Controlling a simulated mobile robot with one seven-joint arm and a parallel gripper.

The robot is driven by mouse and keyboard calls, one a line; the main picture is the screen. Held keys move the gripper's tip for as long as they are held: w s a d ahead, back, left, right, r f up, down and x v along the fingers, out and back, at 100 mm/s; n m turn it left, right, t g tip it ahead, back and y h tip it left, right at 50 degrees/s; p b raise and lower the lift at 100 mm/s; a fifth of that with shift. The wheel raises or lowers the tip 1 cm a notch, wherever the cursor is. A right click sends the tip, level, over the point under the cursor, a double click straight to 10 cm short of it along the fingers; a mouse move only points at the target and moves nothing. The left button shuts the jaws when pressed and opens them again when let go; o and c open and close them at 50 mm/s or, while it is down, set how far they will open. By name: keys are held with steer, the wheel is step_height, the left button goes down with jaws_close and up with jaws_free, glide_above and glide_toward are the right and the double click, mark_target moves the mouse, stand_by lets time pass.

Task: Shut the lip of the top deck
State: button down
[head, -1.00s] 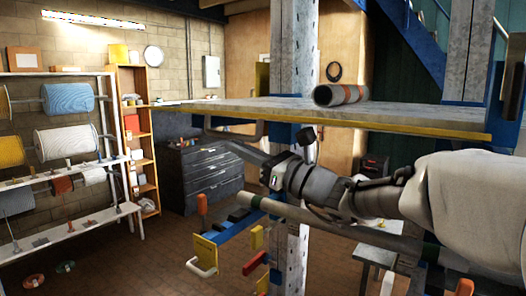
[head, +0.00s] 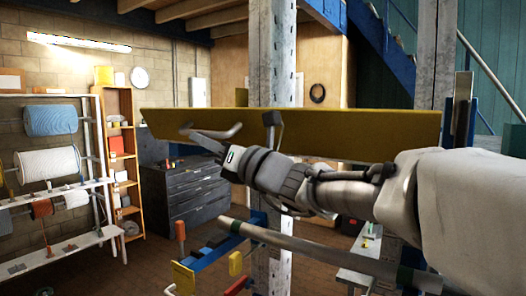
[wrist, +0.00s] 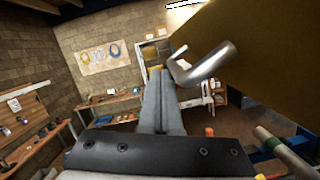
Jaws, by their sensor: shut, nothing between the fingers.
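The yellow lip (head: 340,130) of the top deck stands up as a long panel across the middle of the head view, its broad face toward me. It hides the deck's surface. A bent grey bar handle (head: 222,133) is on this face near its left end; it also shows in the wrist view (wrist: 203,65), against the dark yellow lip (wrist: 265,55). My gripper (head: 192,132) is shut and empty, in front of the lip by the handle. In the wrist view its closed fingers (wrist: 158,75) point past the handle's bent end; I cannot tell whether they touch. No latch can be made out.
A perforated metal post (head: 275,60) stands behind the lip. Below my arm are a grey rail (head: 310,248) and a lower blue-and-yellow piece (head: 215,255). Dark drawers (head: 190,190) and a cable reel rack (head: 60,190) stand at the left. Floor between is open.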

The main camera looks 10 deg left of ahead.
mark_target(210, 132)
steer(key=shift+w+d+r+p, duration=0.15)
steer(key=shift+w+r, duration=0.15)
steer(key=shift+r, duration=0.25)
steer(key=shift+w+d+r+p, duration=0.1)
steer(key=shift+w+r, duration=0.15)
steer(key=shift+r, duration=0.35)
steer(key=shift+w+d+r+p, duration=0.15)
steer(key=shift+w+r, duration=0.15)
steer(key=shift+r, duration=0.25)
steer(key=shift+f, duration=0.1)
